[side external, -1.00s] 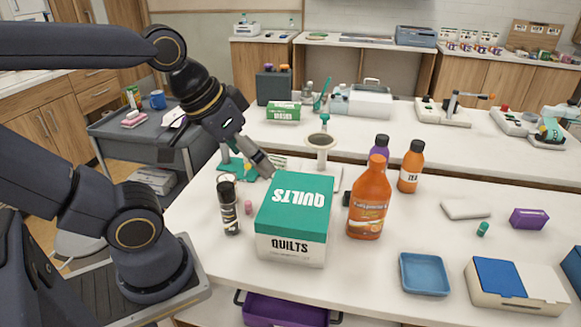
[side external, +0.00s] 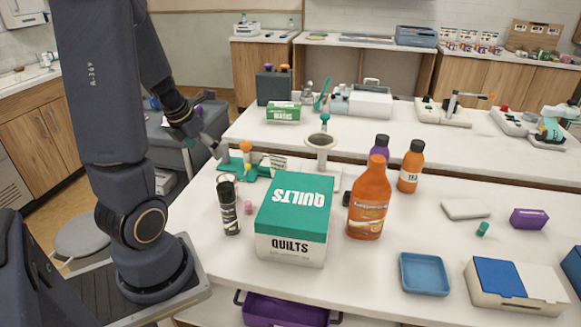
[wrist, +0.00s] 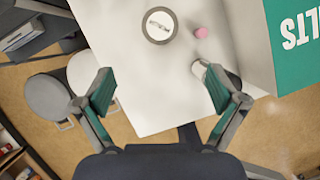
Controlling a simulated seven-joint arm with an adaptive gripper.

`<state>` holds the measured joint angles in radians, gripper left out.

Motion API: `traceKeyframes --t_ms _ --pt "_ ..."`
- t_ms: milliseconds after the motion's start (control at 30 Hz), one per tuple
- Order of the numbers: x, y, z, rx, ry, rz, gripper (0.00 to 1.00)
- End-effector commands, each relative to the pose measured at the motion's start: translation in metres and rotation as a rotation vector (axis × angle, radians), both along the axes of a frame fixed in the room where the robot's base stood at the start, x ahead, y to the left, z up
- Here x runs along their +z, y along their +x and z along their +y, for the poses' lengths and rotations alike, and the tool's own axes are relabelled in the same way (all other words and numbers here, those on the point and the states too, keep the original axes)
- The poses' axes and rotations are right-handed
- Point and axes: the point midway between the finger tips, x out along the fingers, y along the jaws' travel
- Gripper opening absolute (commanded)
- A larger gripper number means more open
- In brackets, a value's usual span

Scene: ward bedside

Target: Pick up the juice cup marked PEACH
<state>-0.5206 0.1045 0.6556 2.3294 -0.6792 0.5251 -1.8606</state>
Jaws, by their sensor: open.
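I cannot find a cup with a readable PEACH mark in either view. In the wrist view, a round thing with a pale top and a small dark mark (wrist: 160,26) stands on the table beyond my fingertips. Its lettering is too small to read, and I cannot tell whether it is the cup. A small pink piece (wrist: 201,32) is to its right. My gripper (wrist: 160,80) is open and empty, with its fingers well apart. In the side view my gripper (side external: 217,151) is above the table's left end, behind the dark labelled can (side external: 229,206).
The QUILTS box (side external: 292,219) stands right of the can and pink piece (side external: 249,207). An orange bottle (side external: 369,200) stands beside the box. The table (wrist: 110,25) ends below my fingers in the wrist view, above the floor.

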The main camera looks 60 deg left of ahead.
Motion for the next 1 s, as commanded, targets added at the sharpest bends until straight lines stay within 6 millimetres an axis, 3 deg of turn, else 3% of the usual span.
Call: traceKeyframes --t_ms 400,733,1000 --pt "-0.075 0.027 0.012 -0.002 -0.004 0.006 0.95" --pt "-0.1 0.039 0.017 -0.007 -0.001 0.004 0.95" --pt "-0.135 0.056 0.026 -0.006 -0.003 0.003 0.95"
